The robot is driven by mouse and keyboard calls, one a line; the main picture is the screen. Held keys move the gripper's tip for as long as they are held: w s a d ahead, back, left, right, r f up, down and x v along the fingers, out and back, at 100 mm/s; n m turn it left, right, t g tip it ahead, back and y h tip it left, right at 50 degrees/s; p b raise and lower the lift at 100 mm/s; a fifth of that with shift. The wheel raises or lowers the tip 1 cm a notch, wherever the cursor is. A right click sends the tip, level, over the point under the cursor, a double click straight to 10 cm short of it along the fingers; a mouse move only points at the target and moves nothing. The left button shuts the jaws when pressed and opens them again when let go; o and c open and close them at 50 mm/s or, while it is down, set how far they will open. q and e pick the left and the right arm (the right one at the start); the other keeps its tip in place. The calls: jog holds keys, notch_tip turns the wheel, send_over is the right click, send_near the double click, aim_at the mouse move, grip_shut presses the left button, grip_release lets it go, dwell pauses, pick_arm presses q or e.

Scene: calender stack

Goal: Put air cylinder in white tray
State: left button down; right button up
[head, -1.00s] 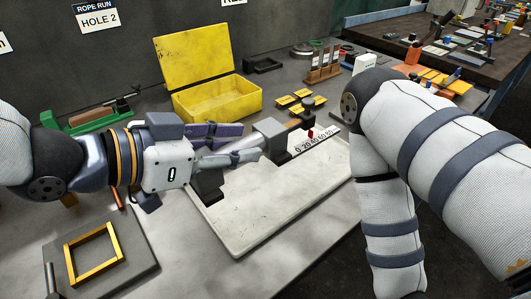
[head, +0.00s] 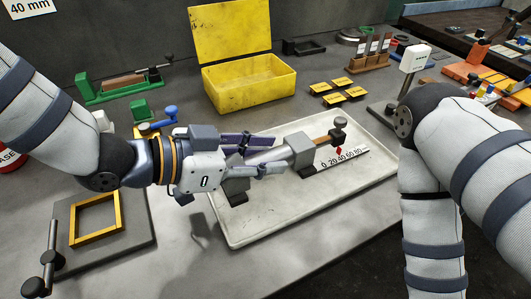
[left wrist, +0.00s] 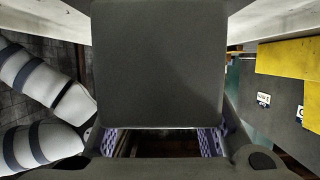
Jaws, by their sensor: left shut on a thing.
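The air cylinder is a grey body with dark end blocks (head: 299,150), a rod with a knob, a red pointer and a scale strip marked from 0. My left gripper (head: 262,155) is shut on it, with purple-padded fingers around its body. It is over the white tray (head: 290,225), lying lengthwise from left to upper right. Whether it touches the tray floor I cannot tell. In the left wrist view a dark end block (left wrist: 158,65) fills the middle, between the purple pads. My right arm shows at the right, but its gripper is out of view.
A yellow open box (head: 250,85) stands behind the tray, with yellow-topped small blocks (head: 338,90) to its right. A dark plate with a yellow frame (head: 95,220) lies at left front. A white-headed stand (head: 412,62) is behind my right arm. The tray's front part is bare.

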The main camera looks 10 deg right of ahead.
pick_arm(q)
jog(key=shift+w, duration=0.2)
jog(key=c, duration=1.1)
grip_release()
jog(key=shift+s, duration=0.15)
pick_arm(e)
jog(key=shift+w, duration=0.1)
pick_arm(q)
jog(key=shift+r, duration=0.15)
jog(key=shift+p+v, duration=0.75)
jog(key=shift+v, duration=5.25)
pick_arm(e)
jog(key=shift+w+r+t, duration=0.4)
jog(key=shift+w+r, duration=0.55)
jog(key=shift+w, duration=0.05)
